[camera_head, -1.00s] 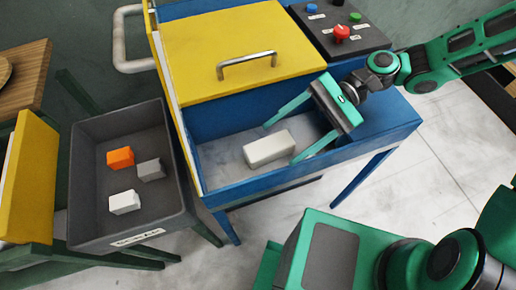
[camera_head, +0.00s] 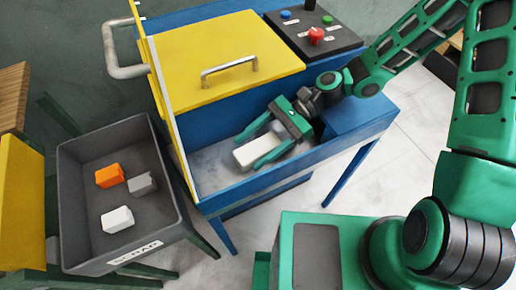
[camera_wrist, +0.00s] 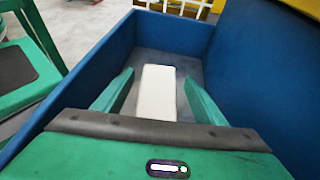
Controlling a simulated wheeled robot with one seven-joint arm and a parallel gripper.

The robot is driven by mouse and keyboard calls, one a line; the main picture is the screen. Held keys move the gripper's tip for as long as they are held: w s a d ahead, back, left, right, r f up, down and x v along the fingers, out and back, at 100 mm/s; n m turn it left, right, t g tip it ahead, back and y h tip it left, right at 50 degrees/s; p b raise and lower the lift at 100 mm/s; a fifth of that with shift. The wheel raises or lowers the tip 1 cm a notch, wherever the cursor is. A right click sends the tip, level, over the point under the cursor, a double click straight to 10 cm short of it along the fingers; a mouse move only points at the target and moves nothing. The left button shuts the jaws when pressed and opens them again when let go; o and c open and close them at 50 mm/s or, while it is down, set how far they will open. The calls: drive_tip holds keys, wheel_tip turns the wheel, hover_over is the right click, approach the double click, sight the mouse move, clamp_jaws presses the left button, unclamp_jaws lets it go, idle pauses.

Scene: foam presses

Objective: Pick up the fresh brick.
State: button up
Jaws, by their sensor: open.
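The fresh brick is a white block (camera_head: 258,151) lying in the blue press's open front tray (camera_head: 222,190). In the wrist view the brick (camera_wrist: 157,92) lies lengthwise between the two green fingers, with a gap on each side. My gripper (camera_head: 250,150) is open, low in the tray, with one finger on either side of the brick. In the wrist view my gripper (camera_wrist: 157,95) hides the brick's near end.
A grey scrap bin (camera_head: 85,245) at left holds an orange block (camera_head: 109,176), a grey block (camera_head: 142,184) and a white block (camera_head: 117,219). The yellow lid (camera_head: 215,60) with its handle is behind the tray. A control panel with a red button (camera_head: 316,35) is at the back right. Tray walls stand close around my gripper.

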drive_tip(key=shift+x, duration=1.35)
drive_tip(key=c, duration=1.4)
drive_tip(key=shift+o, duration=0.2)
drive_tip(key=shift+r, duration=0.1)
